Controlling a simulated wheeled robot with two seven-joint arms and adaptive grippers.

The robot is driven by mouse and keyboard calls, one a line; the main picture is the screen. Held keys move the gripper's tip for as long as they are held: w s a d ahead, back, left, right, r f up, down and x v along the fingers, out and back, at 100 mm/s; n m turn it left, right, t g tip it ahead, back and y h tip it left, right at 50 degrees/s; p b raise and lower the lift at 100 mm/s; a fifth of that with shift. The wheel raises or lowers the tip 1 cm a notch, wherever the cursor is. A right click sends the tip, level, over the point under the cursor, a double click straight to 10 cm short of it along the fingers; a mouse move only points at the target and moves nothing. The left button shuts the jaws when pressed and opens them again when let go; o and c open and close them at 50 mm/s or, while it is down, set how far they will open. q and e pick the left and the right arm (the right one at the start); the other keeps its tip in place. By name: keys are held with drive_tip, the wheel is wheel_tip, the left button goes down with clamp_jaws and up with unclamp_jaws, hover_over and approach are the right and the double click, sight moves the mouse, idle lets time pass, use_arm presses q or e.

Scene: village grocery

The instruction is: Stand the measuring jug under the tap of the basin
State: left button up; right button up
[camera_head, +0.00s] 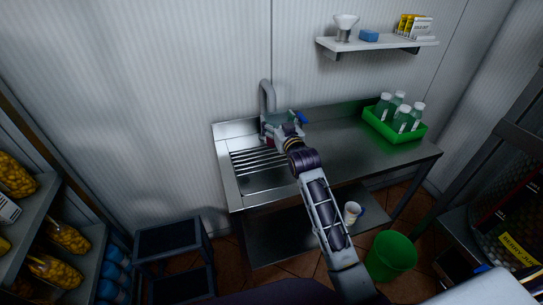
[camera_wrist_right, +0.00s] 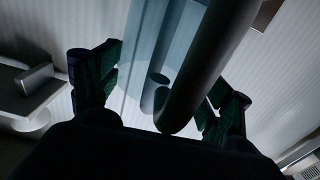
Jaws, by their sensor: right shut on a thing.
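My right gripper (camera_head: 284,132) is beside the tap (camera_head: 267,95), over the back of the basin (camera_head: 262,180). In the right wrist view, its fingers (camera_wrist_right: 160,88) stand either side of a clear bluish body, which looks like the measuring jug (camera_wrist_right: 143,50). A thick dark tube with a rounded end, which looks like the tap's spout, crosses in front of it. In the head view my gripper and arm hide most of the jug, so I cannot tell whether its base touches the basin. My left gripper is out of view.
A green tray (camera_head: 418,136) of several bottles stands on the right of the steel counter (camera_head: 345,145). A white mug (camera_head: 352,212) is on the shelf below. A wall shelf (camera_head: 385,43) hangs above. A green bin (camera_head: 390,257) and a dark step stool (camera_head: 170,238) stand on the floor.

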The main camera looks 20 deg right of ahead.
sight(273, 111)
drive_tip(key=shift+w+a+r+b, duration=0.2)
drive_tip(key=shift+w+r+b, duration=0.45)
drive_tip(key=shift+b, duration=0.25)
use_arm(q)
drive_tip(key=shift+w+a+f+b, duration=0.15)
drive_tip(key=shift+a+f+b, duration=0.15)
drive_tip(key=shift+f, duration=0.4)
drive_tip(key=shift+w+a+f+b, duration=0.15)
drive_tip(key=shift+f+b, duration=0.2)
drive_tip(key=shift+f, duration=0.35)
use_arm(e)
drive_tip(key=shift+w+a+r, duration=0.15)
drive_tip(key=shift+w+r, duration=0.35)
drive_tip(key=shift+w, duration=0.05)
wheel_tip(273, 111, down, 3)
drive_tip(key=shift+f, duration=1)
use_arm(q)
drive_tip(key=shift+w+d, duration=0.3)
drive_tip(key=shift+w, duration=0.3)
